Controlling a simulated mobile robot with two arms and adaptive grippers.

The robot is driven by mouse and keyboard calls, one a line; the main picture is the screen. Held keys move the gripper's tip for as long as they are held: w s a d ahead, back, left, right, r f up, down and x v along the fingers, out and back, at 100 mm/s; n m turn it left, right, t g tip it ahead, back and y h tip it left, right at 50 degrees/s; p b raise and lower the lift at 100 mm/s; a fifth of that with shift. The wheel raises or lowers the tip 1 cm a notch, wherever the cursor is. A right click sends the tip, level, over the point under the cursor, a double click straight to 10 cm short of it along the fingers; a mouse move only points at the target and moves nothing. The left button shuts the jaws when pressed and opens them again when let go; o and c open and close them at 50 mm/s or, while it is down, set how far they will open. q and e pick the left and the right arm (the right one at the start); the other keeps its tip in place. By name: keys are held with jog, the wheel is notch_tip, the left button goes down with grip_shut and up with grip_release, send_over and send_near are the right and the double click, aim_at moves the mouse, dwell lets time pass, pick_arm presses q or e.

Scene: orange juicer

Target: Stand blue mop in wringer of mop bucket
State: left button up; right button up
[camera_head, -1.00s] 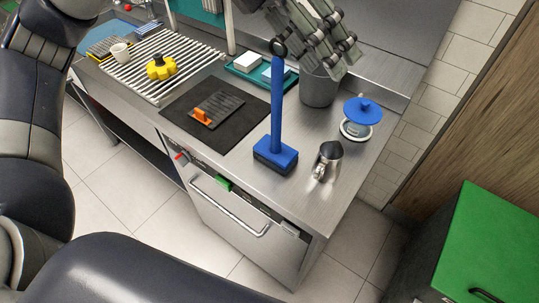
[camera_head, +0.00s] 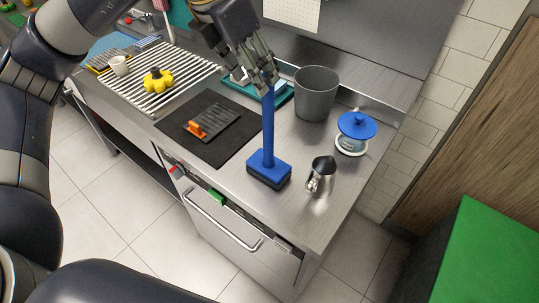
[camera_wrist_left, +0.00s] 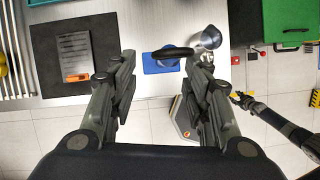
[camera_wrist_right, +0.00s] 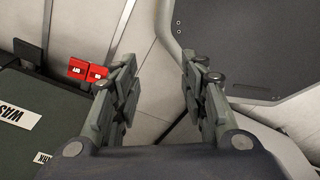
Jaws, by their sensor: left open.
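The blue mop (camera_head: 268,135), a blue handle on a blue block with a dark underside, stands upright on the steel counter. My left gripper (camera_head: 262,84) is at the handle's top and hides its end. A grey bucket (camera_head: 315,95) stands behind and right of the mop; no wringer can be made out. My right gripper (camera_wrist_right: 158,82) is open and empty.
A black mat (camera_head: 230,152) with an orange-handled scraper (camera_head: 196,130) lies left. A yellow knob-like object (camera_head: 157,80) sits on a rack (camera_head: 190,68).

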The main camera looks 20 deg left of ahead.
aim_at(269, 97)
pick_arm(q)
jog(key=p+x, duration=0.1)
jog(key=x, duration=0.1)
jog(key=p+x, duration=0.1)
jog(key=x, duration=0.1)
jog(key=d+x, duration=0.1)
jog(key=x, duration=0.1)
jog(key=shift+f+p, duration=0.3)
jog(key=shift+p, duration=0.1)
jog(key=shift+w+d+f, duration=0.1)
jog(key=shift+d+f, duration=0.05)
jog(key=shift+f, duration=0.35)
pick_arm(e)
jog(key=r, duration=0.2)
jog(key=s+r, duration=0.1)
jog(key=shift+d+r, duration=0.1)
jog(key=shift+d, duration=0.15)
pick_arm(q)
grip_shut()
